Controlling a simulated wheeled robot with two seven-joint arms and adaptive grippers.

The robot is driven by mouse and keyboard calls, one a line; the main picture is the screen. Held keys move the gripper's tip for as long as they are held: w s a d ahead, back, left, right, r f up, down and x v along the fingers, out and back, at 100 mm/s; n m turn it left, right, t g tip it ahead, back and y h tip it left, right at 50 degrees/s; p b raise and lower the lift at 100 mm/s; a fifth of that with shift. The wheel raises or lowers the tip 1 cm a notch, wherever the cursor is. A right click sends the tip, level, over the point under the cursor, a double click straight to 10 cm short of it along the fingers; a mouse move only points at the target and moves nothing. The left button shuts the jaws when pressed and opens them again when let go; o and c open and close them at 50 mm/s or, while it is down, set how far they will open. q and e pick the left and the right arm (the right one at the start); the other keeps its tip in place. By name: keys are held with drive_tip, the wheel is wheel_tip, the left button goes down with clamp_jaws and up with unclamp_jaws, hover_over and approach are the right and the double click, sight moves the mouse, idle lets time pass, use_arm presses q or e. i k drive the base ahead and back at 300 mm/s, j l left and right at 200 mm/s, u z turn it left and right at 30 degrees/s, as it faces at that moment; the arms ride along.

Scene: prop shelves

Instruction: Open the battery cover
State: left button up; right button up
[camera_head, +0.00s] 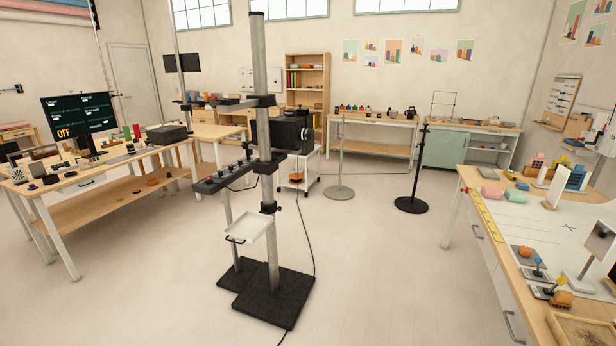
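No battery cover can be made out at this distance. A black camera-like device (293,132) is mounted on a tall grey column stand (262,150) in the middle of the room, with its lens end toward the right. A dark control bar with several knobs (222,178) sticks out from the column on the left. Whether any of these carries a battery cover cannot be told. Neither of my grippers is in view.
The stand has black base plates (272,300), a small white tray (247,229) and a trailing cable. A cluttered workbench (110,165) stands left, another table (515,255) right. Thin stands (411,204) are behind. The floor in front is mostly clear.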

sight(300, 112)
drive_tip(key=i+l+u, duration=0.3)
drive_tip(key=i+l, duration=0.25)
drive_tip(key=i, duration=0.15)
drive_tip(key=i+l, duration=0.35)
drive_tip(key=l+u, duration=0.05)
drive_tip(key=l, duration=0.05)
